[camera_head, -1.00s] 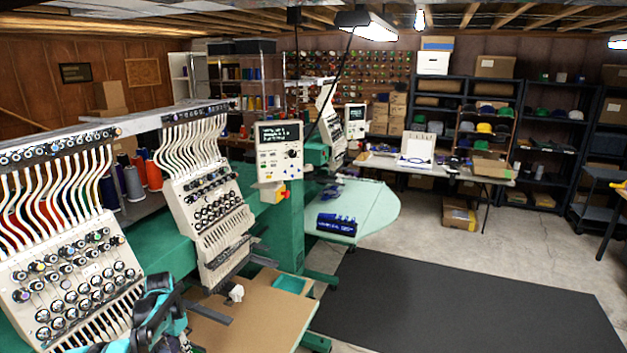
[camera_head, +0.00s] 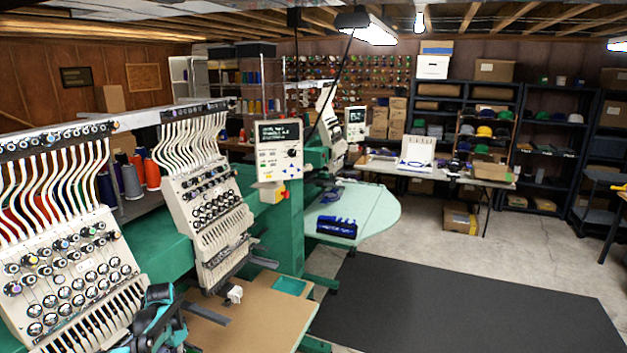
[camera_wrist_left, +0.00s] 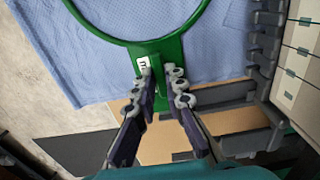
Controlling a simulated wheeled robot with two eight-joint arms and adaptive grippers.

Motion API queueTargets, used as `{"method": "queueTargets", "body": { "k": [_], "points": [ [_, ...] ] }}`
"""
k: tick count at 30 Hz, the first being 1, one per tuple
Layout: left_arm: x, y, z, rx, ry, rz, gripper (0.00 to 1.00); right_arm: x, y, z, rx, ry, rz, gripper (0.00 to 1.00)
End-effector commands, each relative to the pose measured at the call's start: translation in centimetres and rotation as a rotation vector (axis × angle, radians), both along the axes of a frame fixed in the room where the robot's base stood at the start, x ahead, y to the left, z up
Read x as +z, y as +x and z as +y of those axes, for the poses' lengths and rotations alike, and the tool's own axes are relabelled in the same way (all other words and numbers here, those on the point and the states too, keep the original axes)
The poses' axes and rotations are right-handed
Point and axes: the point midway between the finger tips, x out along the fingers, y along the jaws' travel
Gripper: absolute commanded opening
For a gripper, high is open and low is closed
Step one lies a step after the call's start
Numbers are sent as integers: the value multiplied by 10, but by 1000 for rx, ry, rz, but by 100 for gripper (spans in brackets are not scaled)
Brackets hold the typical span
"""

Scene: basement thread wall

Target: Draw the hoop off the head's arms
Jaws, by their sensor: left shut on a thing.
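The green hoop (camera_wrist_left: 184,44) shows in the left wrist view, its ring cut off at the top edge, with blue cloth (camera_wrist_left: 90,70) inside and around it. My left gripper (camera_wrist_left: 160,80) is shut on the hoop's green tab, beside a small white label. Two dark arms (camera_wrist_left: 228,93) of an embroidery head (camera_wrist_left: 300,65) lie to the right of the fingers. I cannot tell whether the hoop touches them. In the head view my left gripper (camera_head: 158,310) is at the bottom, in front of the nearest head (camera_head: 65,280); the hoop is hidden there. My right gripper is not in view.
A second embroidery head (camera_head: 210,215) stands beyond, with dark arms (camera_head: 205,311) over a tan board (camera_head: 265,310). A control panel (camera_head: 280,150) stands behind it. A pale green table (camera_head: 370,207) holds a blue item (camera_head: 337,226). The black floor mat (camera_head: 450,310) is clear.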

Motion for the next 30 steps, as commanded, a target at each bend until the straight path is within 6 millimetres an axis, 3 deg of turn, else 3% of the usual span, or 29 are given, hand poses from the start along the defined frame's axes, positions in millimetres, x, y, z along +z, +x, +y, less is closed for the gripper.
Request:
{"method": "queueTargets", "body": {
  "k": [17,30],
  "points": [
    [12,-1,-2,-1,0,0,0,4,0,0,0,0,0,40],
    [11,-15,-35,-1,0,0,0,-5,0,0,0,0,0,40]
  ]
}}
